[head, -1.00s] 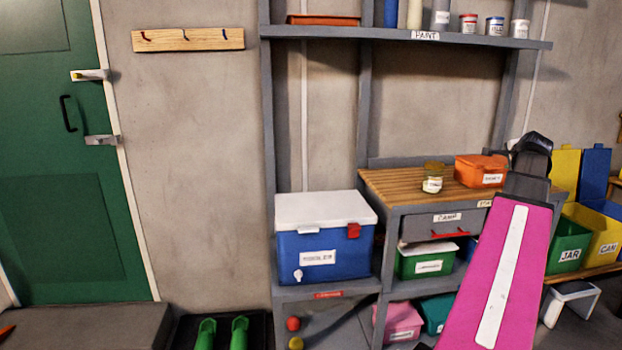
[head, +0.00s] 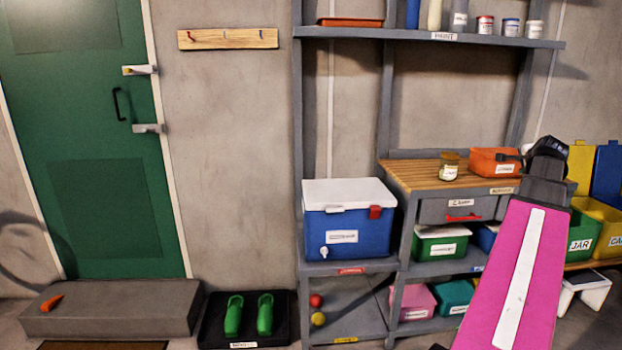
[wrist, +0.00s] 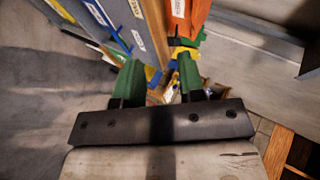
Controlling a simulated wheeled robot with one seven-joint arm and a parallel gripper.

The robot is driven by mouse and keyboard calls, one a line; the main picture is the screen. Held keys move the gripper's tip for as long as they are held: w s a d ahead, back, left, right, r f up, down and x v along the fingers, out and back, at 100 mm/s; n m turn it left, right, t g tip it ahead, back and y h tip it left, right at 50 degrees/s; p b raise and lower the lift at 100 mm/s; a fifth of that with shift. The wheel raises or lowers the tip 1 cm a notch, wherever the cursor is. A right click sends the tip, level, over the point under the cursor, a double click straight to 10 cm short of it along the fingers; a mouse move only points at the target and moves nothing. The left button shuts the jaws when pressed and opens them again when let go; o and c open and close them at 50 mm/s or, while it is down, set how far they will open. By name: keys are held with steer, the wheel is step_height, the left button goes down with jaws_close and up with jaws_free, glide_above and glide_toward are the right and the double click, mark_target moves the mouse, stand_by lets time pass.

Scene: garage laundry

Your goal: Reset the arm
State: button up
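My arm, a magenta link with a white stripe, rises at the right of the head view and ends in a dark wrist (head: 548,150) in front of the workbench's right end. In the wrist view my gripper (wrist: 157,78) has two green fingers standing apart with nothing held between them. Labelled bins in orange, blue and yellow show beyond the fingertips, blurred. In the head view the fingers cannot be made out clearly.
An orange bin (head: 494,162) and a jar (head: 449,167) stand on the wooden bench top (head: 412,176), close to my wrist. Left of it is a blue cooler (head: 347,230). Yellow and green bins (head: 582,238) stand at right. A step (head: 110,309) lies before the green door.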

steer(key=w+a+f+n+g+y, duration=0.1)
steer(key=a+f+n+g+y, duration=0.3)
steer(key=a+f, duration=0.95)
steer(key=w+a+f+n+g, duration=0.15)
steer(key=a+f+n, duration=0.35)
steer(key=a+f, duration=0.9)
steer(key=s+a+f+n+g, duration=0.2)
steer(key=s+a+f+n, duration=0.1)
steer(key=a, duration=0.5)
steer(key=s+a+f+n+g, duration=0.2)
steer(key=s+a+f+n, duration=0.1)
steer(key=s+a+f, duration=0.3)
steer(key=s+a+f+n+g, duration=0.2)
steer(key=s+a+f+n, duration=0.2)
steer(key=a+f, duration=0.4)
steer(key=shift+s+a+f, duration=0.25)
steer(key=shift+s+a, duration=0.4)
steer(key=shift+a, duration=0.35)
